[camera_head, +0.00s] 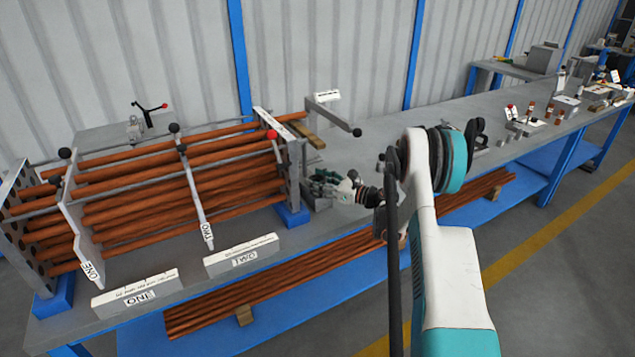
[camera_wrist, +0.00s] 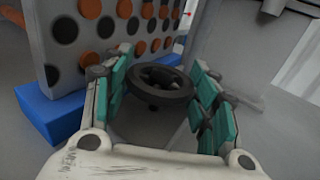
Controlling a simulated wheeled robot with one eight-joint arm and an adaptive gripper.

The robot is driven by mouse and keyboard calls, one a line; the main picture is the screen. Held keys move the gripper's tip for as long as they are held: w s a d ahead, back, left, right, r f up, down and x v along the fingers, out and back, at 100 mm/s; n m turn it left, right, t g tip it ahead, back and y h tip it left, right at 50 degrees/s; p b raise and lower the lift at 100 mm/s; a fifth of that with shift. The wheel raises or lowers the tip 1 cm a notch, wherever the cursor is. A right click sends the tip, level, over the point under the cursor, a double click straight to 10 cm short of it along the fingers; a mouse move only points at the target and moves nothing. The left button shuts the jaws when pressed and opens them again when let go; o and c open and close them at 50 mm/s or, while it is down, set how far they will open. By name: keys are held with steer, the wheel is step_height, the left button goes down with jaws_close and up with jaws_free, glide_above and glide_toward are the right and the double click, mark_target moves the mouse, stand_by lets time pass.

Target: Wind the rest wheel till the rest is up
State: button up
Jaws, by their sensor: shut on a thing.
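The rest wheel (camera_wrist: 160,82) is a small black handwheel with a hub and spokes, seen in the wrist view. My gripper (camera_wrist: 165,95) has its teal-padded fingers on either side of the wheel and is shut on it. In the head view my gripper (camera_head: 325,182) is at the right end of the tube bundle, low over the bench, and hides the wheel. A grey block (camera_head: 316,200) lies just below the fingers. A grey upright piece (camera_wrist: 225,50) stands behind the wheel in the wrist view; I cannot tell how high the rest stands.
Copper tubes (camera_head: 150,190) run through upright plates marked ONE (camera_head: 82,235) and TWO (camera_head: 195,195). The drilled end plate (camera_wrist: 100,35) stands close left of my gripper on a blue foot (camera_wrist: 55,112). A black-knobbed arm (camera_head: 335,118) rises behind. Labelled blocks (camera_head: 240,255) line the front.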

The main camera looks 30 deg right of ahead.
steer(key=m+t+h, duration=0.1)
steer(key=h, duration=0.1)
steer(key=m+t+h, duration=0.1)
steer(key=m+h, duration=0.1)
steer(key=shift+a, duration=0.2)
steer(key=m+h, duration=0.2)
steer(key=h, duration=0.1)
steer(key=m+t+h, duration=0.1)
steer(key=h, duration=0.2)
steer(key=shift+m, duration=0.4)
steer(key=m+h, duration=0.3)
steer(key=h, duration=0.2)
steer(key=shift+g, duration=0.3)
steer(key=shift+m+g+h, duration=0.5)
steer(key=shift+m+h, duration=0.5)
steer(key=shift+h, duration=0.6)
steer(key=shift+d, duration=0.1)
steer(key=o, duration=1.1)
